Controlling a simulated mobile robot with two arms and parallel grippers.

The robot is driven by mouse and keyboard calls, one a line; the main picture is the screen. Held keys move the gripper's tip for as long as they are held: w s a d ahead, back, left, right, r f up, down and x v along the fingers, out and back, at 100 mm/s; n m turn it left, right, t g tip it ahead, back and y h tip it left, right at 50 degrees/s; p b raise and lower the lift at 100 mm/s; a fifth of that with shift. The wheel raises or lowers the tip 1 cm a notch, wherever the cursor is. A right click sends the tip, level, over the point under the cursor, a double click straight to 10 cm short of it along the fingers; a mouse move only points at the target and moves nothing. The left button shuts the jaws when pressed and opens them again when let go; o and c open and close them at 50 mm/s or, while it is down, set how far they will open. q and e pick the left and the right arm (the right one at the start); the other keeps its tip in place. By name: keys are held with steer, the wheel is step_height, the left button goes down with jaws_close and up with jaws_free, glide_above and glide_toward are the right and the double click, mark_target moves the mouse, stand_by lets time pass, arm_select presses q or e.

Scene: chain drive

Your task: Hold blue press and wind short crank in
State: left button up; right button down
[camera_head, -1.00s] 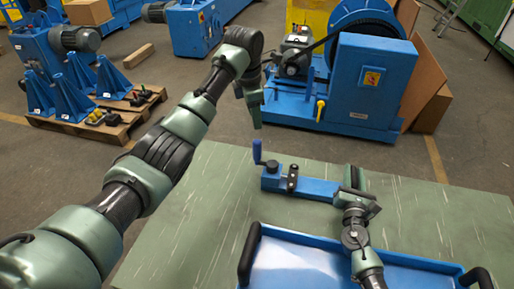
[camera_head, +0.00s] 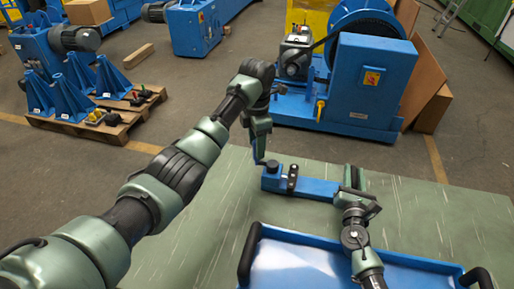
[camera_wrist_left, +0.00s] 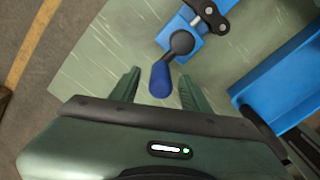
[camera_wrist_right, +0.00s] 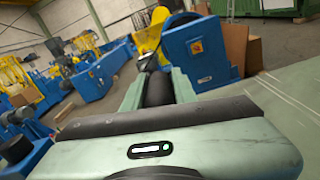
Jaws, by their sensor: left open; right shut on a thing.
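The blue press (camera_head: 318,189) lies on the green table, its long blue body running left to right. Its short crank, with a dark hub (camera_wrist_left: 182,42) and a blue handle (camera_wrist_left: 160,80), is at the left end. My left gripper (camera_head: 260,150) is over the crank. In the left wrist view its open fingers (camera_wrist_left: 160,88) stand on both sides of the handle, with gaps visible. My right gripper (camera_head: 356,185) is at the press's right end, shut on a dark round part (camera_wrist_right: 157,92) there. The fingers partly hide that end in the head view.
A blue tray (camera_head: 300,262) with black handles is at the table's near side. The green table top (camera_head: 455,225) is clear to the right. A large blue machine (camera_head: 370,85) stands on the floor beyond the table, and a pallet (camera_head: 95,128) is at far left.

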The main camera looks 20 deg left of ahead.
arm_select(q)
steer(key=shift+f, duration=0.9)
jaws_close()
steer(key=shift+w, duration=0.1)
steer(key=shift+w+d+r+m, duration=0.1)
steer(key=shift+w+d+m, duration=0.35)
steer(key=shift+m, duration=1.1)
steer(key=shift+w+f+m, duration=0.1)
steer(key=shift+w+m, duration=0.7)
steer(key=shift+m, duration=0.7)
steer(key=shift+w+d+r+m, duration=0.1)
steer(key=shift+w+d+m, duration=0.35)
steer(key=shift+m, duration=1.1)
steer(key=shift+w+a, duration=0.15)
